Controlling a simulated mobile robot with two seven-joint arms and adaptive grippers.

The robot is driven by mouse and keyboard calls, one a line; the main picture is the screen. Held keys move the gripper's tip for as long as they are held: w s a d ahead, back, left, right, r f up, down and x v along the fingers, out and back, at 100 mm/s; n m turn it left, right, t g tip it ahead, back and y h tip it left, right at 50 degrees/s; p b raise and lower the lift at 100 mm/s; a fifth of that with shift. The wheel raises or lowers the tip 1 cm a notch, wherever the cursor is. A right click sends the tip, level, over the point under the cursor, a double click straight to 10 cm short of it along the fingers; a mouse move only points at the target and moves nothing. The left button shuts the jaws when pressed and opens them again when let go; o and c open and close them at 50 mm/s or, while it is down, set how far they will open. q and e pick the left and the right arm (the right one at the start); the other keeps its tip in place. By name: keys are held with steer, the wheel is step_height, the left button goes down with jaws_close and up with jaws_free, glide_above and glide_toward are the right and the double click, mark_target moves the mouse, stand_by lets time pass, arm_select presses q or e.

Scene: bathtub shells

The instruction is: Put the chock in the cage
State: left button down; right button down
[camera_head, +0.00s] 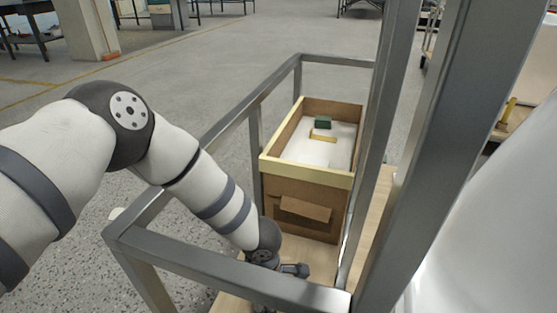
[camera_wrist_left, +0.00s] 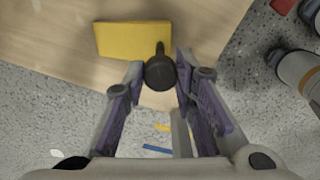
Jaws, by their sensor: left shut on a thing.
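The chock (camera_wrist_left: 130,40) looks like a flat yellow block with a dark stem and round dark knob (camera_wrist_left: 160,72). It shows in the left wrist view over a pale wooden board. My left gripper (camera_wrist_left: 160,78) is shut on the knob between its two fingertips. I cannot tell whether the block touches the board. In the head view my left gripper (camera_head: 294,270) is low behind the front metal rail, and the yellow block is hidden there. The cage seems to be the grey metal frame (camera_head: 225,262) around the wooden box. My right gripper is not in view.
Thick metal posts (camera_head: 415,150) rise on the right. Grey floor lies open to the left.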

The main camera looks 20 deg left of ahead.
arm_select(q)
steer(key=shift+f, duration=0.25)
steer(key=c, duration=1.3)
jaws_free()
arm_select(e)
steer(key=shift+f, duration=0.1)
arm_select(q)
step_height(320, 180, up, 13)
steer(key=p, duration=0.4)
steer(key=shift+s+f, duration=0.1)
steer(key=shift+s, duration=0.05)
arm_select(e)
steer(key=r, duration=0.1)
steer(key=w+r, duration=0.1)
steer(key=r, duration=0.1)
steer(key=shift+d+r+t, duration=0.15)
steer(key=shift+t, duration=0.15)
arm_select(q)
steer(key=shift+a, duration=0.15)
